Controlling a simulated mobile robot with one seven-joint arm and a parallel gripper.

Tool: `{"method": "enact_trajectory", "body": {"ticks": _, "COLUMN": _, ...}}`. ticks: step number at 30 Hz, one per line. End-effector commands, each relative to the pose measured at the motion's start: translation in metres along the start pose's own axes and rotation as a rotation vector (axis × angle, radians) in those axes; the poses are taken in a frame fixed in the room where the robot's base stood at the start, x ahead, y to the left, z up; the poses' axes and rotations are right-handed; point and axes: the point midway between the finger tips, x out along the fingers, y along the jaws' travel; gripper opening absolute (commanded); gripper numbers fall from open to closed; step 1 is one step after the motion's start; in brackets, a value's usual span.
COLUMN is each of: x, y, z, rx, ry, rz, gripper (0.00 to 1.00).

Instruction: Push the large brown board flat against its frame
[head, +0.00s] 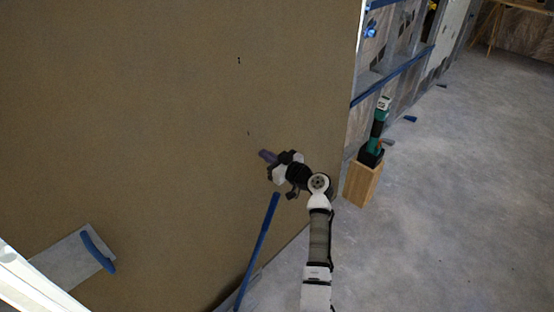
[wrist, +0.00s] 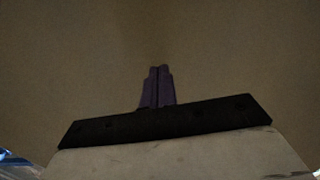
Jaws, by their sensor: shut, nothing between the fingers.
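The large brown board (head: 150,100) fills the left and middle of the head view and stands upright or nearly so. It also fills the background of the wrist view (wrist: 70,65). The frame (head: 392,80), grey studs with blue rails, shows beyond the board's right edge; the part behind the board is hidden. My gripper (head: 266,155) is in front of the board's lower right part, its purple fingers pointing at the board. In the wrist view the fingers (wrist: 159,73) are together with nothing between them. I cannot tell whether the tips touch the board.
A blue bar (head: 258,250) slants below my gripper. A grey plate with a blue handle (head: 97,250) is at lower left. A green and black tool (head: 376,135) stands on a wooden block (head: 362,184) right of my arm. The grey floor (head: 450,200) at right is mostly clear.

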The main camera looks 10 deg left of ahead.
Motion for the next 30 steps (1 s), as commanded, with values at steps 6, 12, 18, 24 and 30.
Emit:
{"method": "enact_trajectory", "body": {"ticks": 6, "x": 0.007, "y": -0.001, "z": 0.001, "rx": 0.000, "ry": -0.001, "rz": 0.000, "gripper": 0.00}}
{"method": "enact_trajectory", "body": {"ticks": 12, "x": 0.007, "y": -0.001, "z": 0.001, "rx": 0.000, "ry": -0.001, "rz": 0.000, "gripper": 0.00}}
{"method": "enact_trajectory", "body": {"ticks": 18, "x": 0.018, "y": 0.001, "z": 0.006, "rx": -0.003, "ry": 0.003, "rz": -0.001, "gripper": 0.00}}
{"method": "enact_trajectory", "body": {"ticks": 24, "x": 0.052, "y": 0.004, "z": 0.011, "rx": -0.006, "ry": 0.017, "rz": -0.001, "gripper": 0.00}}
{"method": "enact_trajectory", "body": {"ticks": 30, "x": 0.086, "y": 0.003, "z": 0.012, "rx": -0.006, "ry": 0.034, "rz": -0.002, "gripper": 0.00}}
